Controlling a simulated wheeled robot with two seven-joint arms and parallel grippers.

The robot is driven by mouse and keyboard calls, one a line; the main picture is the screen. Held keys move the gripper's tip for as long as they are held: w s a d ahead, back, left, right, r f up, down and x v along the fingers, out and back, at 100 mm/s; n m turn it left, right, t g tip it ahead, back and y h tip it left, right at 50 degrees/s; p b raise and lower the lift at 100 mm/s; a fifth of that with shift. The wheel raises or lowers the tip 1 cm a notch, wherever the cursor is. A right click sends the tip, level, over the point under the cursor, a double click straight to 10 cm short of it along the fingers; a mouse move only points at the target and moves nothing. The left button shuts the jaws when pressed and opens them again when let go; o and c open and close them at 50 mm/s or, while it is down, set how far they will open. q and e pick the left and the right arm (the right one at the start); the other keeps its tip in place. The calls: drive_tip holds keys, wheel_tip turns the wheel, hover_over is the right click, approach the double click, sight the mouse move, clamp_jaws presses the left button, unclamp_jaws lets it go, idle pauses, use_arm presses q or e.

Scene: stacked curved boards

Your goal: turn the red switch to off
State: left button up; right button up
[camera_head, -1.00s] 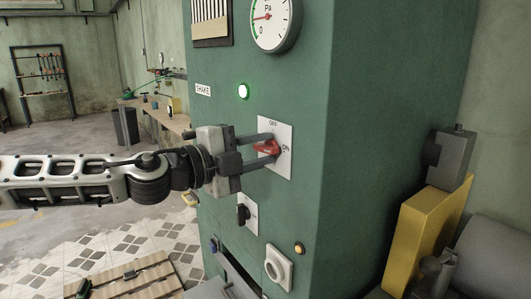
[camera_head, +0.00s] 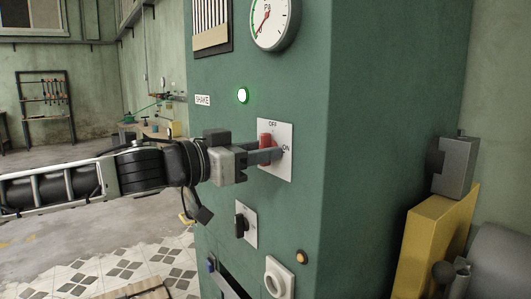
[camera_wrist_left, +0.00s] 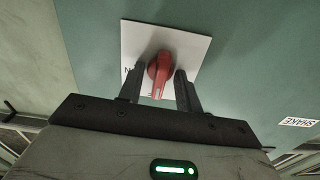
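The red switch (camera_head: 265,142) sits on a white plate (camera_head: 287,166) marked OFF at the top and ON at the right, on the green cabinet. Its handle stands upright, toward the OFF mark. In the left wrist view the red switch (camera_wrist_left: 159,74) lies between the two fingers, its narrow end toward the gripper body. My left gripper (camera_head: 268,152) reaches it from the left, with a finger on each side. The left wrist view shows narrow gaps beside the switch, so the fingers (camera_wrist_left: 161,84) look open around it. My right gripper is not in view.
A yellow part (camera_head: 432,235) stands at the right. Open floor lies at the left.

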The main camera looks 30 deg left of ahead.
use_arm(q)
drive_tip(key=b+v, duration=0.6)
drive_tip(key=v, duration=0.1)
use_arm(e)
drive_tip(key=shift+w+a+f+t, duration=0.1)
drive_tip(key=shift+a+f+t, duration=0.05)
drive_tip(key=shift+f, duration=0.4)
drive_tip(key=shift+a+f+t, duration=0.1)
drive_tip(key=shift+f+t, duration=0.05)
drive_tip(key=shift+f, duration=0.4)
use_arm(q)
drive_tip(key=shift+s, duration=0.1)
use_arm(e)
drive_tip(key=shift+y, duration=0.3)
